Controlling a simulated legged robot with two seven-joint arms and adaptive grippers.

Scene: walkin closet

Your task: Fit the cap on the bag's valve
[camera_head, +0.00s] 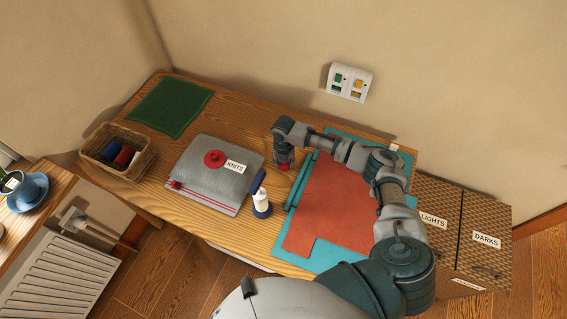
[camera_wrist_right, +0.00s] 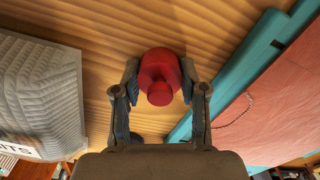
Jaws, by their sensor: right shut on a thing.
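A grey quilted bag (camera_head: 203,180) labelled KNITS lies flat on the wooden table, with a round red valve (camera_head: 214,158) on its top. Its edge and label also show at the left of the right wrist view (camera_wrist_right: 40,95). My right gripper (camera_head: 284,160) is to the right of the bag, over the wood between the bag and the teal mat. It is shut on the red cap (camera_wrist_right: 160,78), whose narrow knob faces the wrist camera. The head view shows little of the cap below the fingers. I cannot tell whether the cap touches the table. My left gripper is not in view.
A white bottle with a blue base (camera_head: 262,202) stands at the bag's right edge. A wicker basket (camera_head: 142,163) and a green cloth (camera_head: 170,106) are at the left. A teal mat (camera_head: 318,252) with red fabric (camera_head: 330,205) fills the table's right. Woven boxes (camera_head: 480,215) stand beyond.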

